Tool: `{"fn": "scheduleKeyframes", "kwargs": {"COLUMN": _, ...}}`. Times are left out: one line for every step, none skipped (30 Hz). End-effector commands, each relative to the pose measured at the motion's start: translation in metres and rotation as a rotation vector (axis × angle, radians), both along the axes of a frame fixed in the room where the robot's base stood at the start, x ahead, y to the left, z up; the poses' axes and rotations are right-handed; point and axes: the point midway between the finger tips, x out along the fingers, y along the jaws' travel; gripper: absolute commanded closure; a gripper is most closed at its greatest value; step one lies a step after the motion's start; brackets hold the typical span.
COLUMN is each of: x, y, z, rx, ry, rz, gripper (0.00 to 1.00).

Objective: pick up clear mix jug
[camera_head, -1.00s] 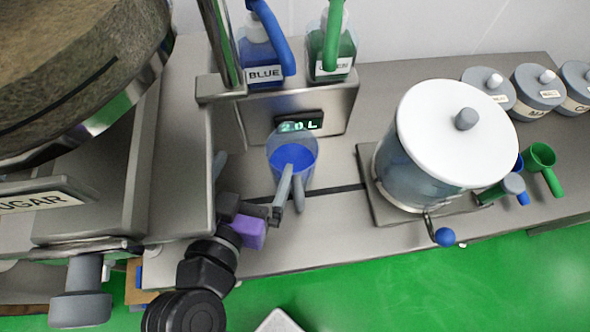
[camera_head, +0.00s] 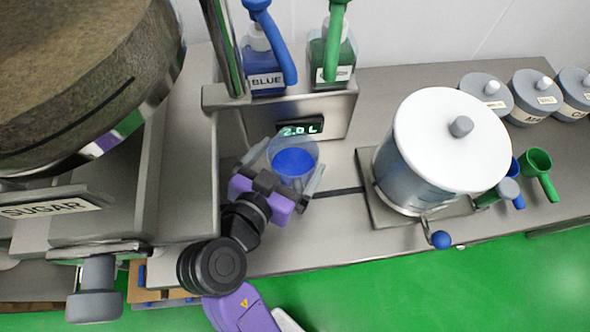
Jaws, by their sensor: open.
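The clear mix jug (camera_head: 292,160) stands on the steel counter below the dispenser display and holds blue liquid. Its near side and handle are hidden behind my gripper. My gripper (camera_head: 283,178) is open at the jug's near side, with one finger to the left of the jug and one to its right. I cannot tell whether the fingers touch the jug.
The dispenser (camera_head: 335,108) behind the jug reads 2.0 L and carries blue (camera_head: 265,80) and green (camera_head: 328,73) pump bottles. A white-lidded tank (camera_head: 410,185) stands right. The sugar hopper (camera_head: 85,70) crowds the left. Scoops (camera_head: 537,165) and lidded canisters (camera_head: 540,95) are far right.

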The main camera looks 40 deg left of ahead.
Motion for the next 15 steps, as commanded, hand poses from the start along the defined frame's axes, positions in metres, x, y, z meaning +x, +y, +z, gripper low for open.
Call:
{"fn": "scheduleKeyframes", "kwargs": {"x": 0.0029, "y": 0.0007, "z": -0.0006, "rx": 0.0, "ry": 0.0, "rz": -0.001, "gripper": 0.0}}
{"fn": "scheduleKeyframes", "kwargs": {"x": 0.0039, "y": 0.0008, "z": -0.0013, "rx": 0.0, "ry": 0.0, "rz": 0.0, "gripper": 0.0}}
{"fn": "scheduleKeyframes", "kwargs": {"x": 0.0047, "y": 0.0012, "z": -0.002, "rx": 0.001, "ry": 0.0, "rz": 0.0, "gripper": 0.0}}
{"fn": "scheduleKeyframes", "kwargs": {"x": 0.005, "y": 0.0012, "z": -0.0022, "rx": 0.001, "ry": 0.0, "rz": 0.0, "gripper": 0.0}}
{"fn": "scheduleKeyframes", "kwargs": {"x": 0.005, "y": 0.0013, "z": -0.0025, "rx": 0.001, "ry": 0.0, "rz": 0.0, "gripper": 0.0}}
{"fn": "scheduleKeyframes", "kwargs": {"x": 0.0049, "y": 0.0012, "z": -0.0025, "rx": 0.001, "ry": 0.0, "rz": 0.0, "gripper": 0.0}}
{"fn": "scheduleKeyframes", "kwargs": {"x": 0.0048, "y": 0.0012, "z": -0.0025, "rx": 0.001, "ry": 0.0, "rz": 0.0, "gripper": 0.0}}
{"fn": "scheduleKeyframes", "kwargs": {"x": 0.0048, "y": 0.0012, "z": -0.0025, "rx": 0.001, "ry": 0.0, "rz": 0.0, "gripper": 0.0}}
{"fn": "scheduleKeyframes", "kwargs": {"x": 0.0047, "y": 0.0012, "z": -0.0024, "rx": 0.001, "ry": 0.0, "rz": 0.0, "gripper": 0.02}}
{"fn": "scheduleKeyframes", "kwargs": {"x": 0.0047, "y": 0.0012, "z": -0.0024, "rx": 0.001, "ry": 0.0, "rz": 0.0, "gripper": 0.08}}
{"fn": "scheduleKeyframes", "kwargs": {"x": 0.0046, "y": 0.0012, "z": -0.0024, "rx": 0.001, "ry": 0.0, "rz": 0.0, "gripper": 0.14}}
{"fn": "scheduleKeyframes", "kwargs": {"x": 0.0046, "y": 0.0012, "z": -0.0025, "rx": 0.001, "ry": 0.0, "rz": 0.0, "gripper": 0.22}}
{"fn": "scheduleKeyframes", "kwargs": {"x": 0.0046, "y": 0.0011, "z": -0.0025, "rx": 0.001, "ry": 0.0, "rz": 0.0, "gripper": 0.28}}
{"fn": "scheduleKeyframes", "kwargs": {"x": 0.0046, "y": 0.0011, "z": -0.0025, "rx": 0.001, "ry": 0.0, "rz": 0.0, "gripper": 0.33}}
{"fn": "scheduleKeyframes", "kwargs": {"x": 0.0045, "y": 0.001, "z": -0.0025, "rx": 0.001, "ry": 0.0, "rz": 0.0, "gripper": 0.41}}
